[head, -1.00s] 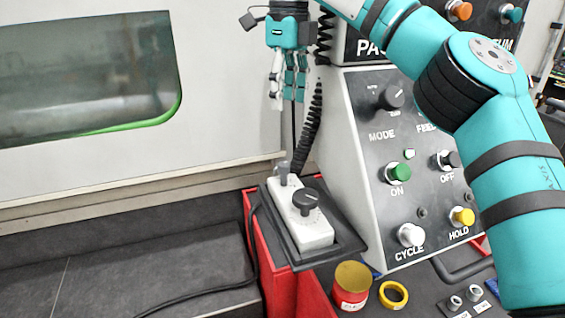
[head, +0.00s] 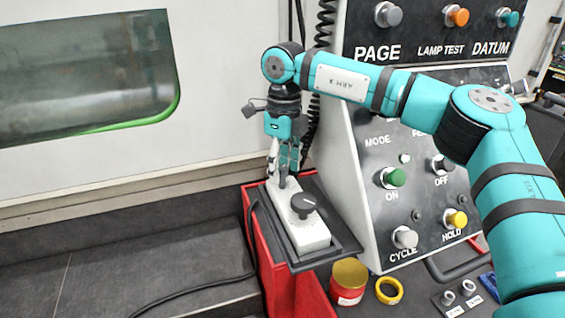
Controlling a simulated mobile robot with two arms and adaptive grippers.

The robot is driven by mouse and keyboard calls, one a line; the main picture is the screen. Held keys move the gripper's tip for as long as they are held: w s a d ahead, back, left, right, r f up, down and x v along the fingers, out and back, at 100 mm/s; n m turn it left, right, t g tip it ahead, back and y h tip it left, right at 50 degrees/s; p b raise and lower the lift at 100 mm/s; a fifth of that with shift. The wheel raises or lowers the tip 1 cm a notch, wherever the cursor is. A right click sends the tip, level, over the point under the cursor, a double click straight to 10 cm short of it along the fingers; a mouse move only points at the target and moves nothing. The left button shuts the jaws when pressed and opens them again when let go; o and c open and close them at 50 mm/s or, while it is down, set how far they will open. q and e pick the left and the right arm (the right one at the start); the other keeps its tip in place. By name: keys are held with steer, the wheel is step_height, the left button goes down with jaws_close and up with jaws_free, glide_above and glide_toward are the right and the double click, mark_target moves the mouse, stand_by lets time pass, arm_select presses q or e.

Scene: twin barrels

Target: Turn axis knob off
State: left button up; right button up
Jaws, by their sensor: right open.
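A white handheld control box (head: 312,238) lies in a dark tray on a red stand. It carries a large black knob (head: 304,205) near its middle and a smaller grey knob (head: 282,177) at its far end. No label on either can be read, so I cannot tell which is the axis knob. My right gripper (head: 283,166) points down, open, over the far end of the box, its fingers to either side of the small grey knob. I cannot tell whether they touch it. My left gripper is not in view.
A control panel (head: 350,185) with green ON, CYCLE and HOLD buttons rises right of the box. A red tin (head: 348,283) and yellow tape roll (head: 389,290) stand in front. A black cable runs left from the stand. A machine door (head: 220,80) is behind.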

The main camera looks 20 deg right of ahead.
steer(key=c, duration=0.4)
jaws_close()
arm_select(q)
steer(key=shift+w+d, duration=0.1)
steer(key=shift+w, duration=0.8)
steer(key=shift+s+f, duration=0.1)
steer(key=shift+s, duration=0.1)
arm_select(e)
steer(key=shift+n, duration=0.4)
steer(key=shift+n+b, duration=0.4)
steer(key=shift+n, duration=0.2)
steer(key=n, duration=0.2)
steer(key=shift+n, duration=0.3)
steer(key=n, duration=0.3)
steer(key=shift+n+b, duration=0.3)
steer(key=shift+b, duration=0.1)
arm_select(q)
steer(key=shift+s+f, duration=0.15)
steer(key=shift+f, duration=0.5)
arm_select(e)
steer(key=shift+n, duration=1.8)
